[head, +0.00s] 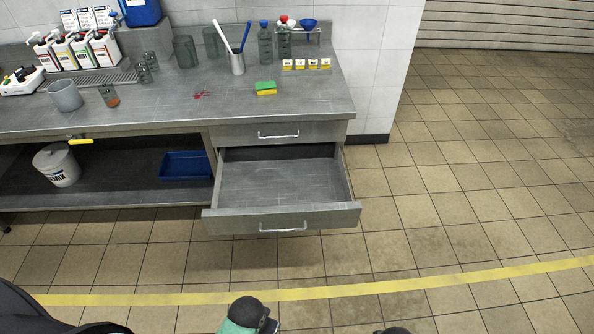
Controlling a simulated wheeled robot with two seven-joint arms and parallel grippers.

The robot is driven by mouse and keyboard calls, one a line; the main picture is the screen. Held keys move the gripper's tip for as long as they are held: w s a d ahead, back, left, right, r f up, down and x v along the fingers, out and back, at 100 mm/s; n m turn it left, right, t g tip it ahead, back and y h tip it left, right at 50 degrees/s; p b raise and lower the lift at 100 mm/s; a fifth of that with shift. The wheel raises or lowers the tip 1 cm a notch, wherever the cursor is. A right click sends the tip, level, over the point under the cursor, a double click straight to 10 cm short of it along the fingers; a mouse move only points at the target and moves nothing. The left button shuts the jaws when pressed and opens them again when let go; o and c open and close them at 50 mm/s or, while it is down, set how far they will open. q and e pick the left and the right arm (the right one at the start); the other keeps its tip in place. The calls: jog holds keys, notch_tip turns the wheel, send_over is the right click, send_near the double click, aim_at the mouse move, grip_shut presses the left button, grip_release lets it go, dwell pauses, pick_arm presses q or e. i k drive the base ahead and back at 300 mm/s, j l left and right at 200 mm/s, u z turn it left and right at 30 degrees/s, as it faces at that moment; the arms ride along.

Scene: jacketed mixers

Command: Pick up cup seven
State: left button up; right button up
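No number shows on any cup, so I cannot tell which one is cup seven. On the steel counter (215,110), a small clear cup (108,92) with a little orange-brown stuff at its bottom stands at the left. Two small clear cups (145,74) stand close together by the drip tray. Two larger clear greenish vessels (184,52) stand farther back, near the wall. Neither of my grippers shows; only dark and teal parts of my own body appear at the bottom edge.
An empty drawer (280,185) is pulled out below the counter's right end. A grey pot (65,96), several pump bottles (75,50), a utensil holder (237,63), a sponge (265,88) and a red spill (203,95) are on the counter. A blue tray (185,165) lies below. The floor in front is clear.

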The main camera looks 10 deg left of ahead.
aim_at(106, 90)
jog(key=u, duration=1.55)
